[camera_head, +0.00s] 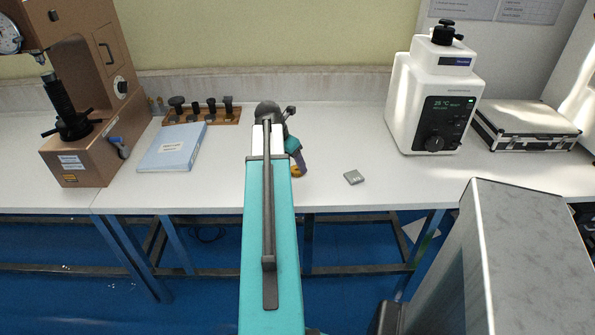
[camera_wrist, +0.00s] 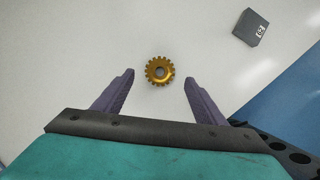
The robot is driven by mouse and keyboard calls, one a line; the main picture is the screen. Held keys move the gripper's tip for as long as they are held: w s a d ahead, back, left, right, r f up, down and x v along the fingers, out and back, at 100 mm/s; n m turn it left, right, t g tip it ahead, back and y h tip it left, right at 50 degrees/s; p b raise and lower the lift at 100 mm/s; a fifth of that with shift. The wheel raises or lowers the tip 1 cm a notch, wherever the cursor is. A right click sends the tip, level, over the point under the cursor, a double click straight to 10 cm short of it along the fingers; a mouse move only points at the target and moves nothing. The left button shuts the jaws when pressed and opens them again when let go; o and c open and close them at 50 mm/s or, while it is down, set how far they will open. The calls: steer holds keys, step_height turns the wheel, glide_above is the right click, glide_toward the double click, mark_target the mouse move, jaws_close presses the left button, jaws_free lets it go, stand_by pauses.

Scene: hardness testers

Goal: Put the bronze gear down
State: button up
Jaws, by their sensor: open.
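The bronze gear (camera_wrist: 160,71) lies flat on the white table in the wrist view. It is a small toothed ring with a grey centre. My gripper (camera_wrist: 159,84) is open, with one purple finger on each side of the gear and a gap on both sides. Neither finger touches it. In the head view the gear (camera_head: 296,170) shows as a small bronze spot by my gripper's fingers, partly hidden by them.
A small grey block (camera_head: 353,177) lies right of my gripper, near the table's front edge. A blue-white book (camera_head: 172,148) and a brown hardness tester (camera_head: 85,150) stand left. A white tester (camera_head: 433,95) and a case (camera_head: 525,125) stand right. The white table (camera_head: 345,130) is clear between.

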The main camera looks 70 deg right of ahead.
mark_target(295, 171)
steer(key=shift+x, duration=1.65)
steer(key=shift+r, duration=0.1)
steer(key=shift+d, duration=0.1)
steer(key=c, duration=1.4)
steer(key=shift+r, duration=0.15)
